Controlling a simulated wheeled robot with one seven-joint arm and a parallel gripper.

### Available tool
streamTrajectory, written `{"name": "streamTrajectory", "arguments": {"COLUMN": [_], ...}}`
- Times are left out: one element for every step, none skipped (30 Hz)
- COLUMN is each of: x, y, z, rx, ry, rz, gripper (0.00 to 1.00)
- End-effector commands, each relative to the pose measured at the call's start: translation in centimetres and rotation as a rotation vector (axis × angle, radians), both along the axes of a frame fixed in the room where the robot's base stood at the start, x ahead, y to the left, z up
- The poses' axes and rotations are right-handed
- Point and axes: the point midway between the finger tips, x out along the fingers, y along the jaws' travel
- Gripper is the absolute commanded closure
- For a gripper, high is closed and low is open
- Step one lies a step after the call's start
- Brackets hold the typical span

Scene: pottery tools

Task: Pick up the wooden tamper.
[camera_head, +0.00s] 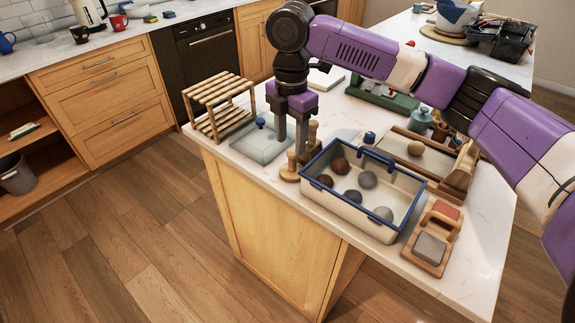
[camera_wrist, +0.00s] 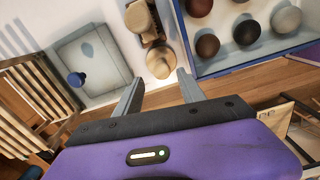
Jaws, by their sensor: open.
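A small wooden piece with a round base, which looks like the wooden tamper (camera_head: 289,174), stands upright near the counter's front edge, left of the blue-rimmed bin. My gripper (camera_head: 291,147) points down just above it, open and empty. In the wrist view the tamper's round wooden top (camera_wrist: 160,63) lies just ahead of the fingertips (camera_wrist: 158,80), roughly between them, with no clear contact. In the head view the fingers partly hide the tamper's upper part.
Another wooden tool (camera_head: 313,131) stands close behind the tamper. A cream bin with blue rim (camera_head: 352,213) holding several balls is to the right. A pale square tray with a blue knob (camera_head: 258,146) and a slatted wooden rack (camera_head: 217,99) are to the left.

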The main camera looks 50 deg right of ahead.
Motion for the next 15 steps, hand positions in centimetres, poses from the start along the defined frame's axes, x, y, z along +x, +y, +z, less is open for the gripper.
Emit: {"name": "streamTrajectory", "arguments": {"x": [-0.1,-0.1,-0.1,-0.1,-0.1,-0.1,-0.1,-0.2,-0.3,-0.3,-0.4,-0.5,-0.5,-0.6,-0.5], "y": [-0.1,-0.1,-0.1,-0.1,-0.1,-0.1,-0.1,-0.1,-0.2,-0.2,-0.3,-0.3,-0.3,-0.3,-0.3], "z": [-0.4,-0.7,-1.2,-1.5,-1.8,-2.2,-2.4,-2.7,-3.1,-3.5,-3.9,-4.5,-5.0,-5.4,-6.0], "rx": [-0.001,-0.001,-0.001,0.000,0.001,0.001,0.001,0.001,0.001,0.001,0.000,0.000,0.000,0.001,0.001], "ry": [0.003,0.003,0.003,0.003,0.002,0.001,0.002,0.002,0.001,0.001,0.002,0.001,0.002,0.001,0.001], "rz": [-0.001,-0.001,-0.001,-0.001,-0.001,-0.001,-0.001,-0.001,-0.002,-0.002,-0.002,-0.001,-0.001,0.000,-0.001], "gripper": [0.53,0.53,0.53,0.53,0.53,0.53,0.53,0.53,0.53,0.53,0.53,0.53,0.53,0.53,0.53]}}
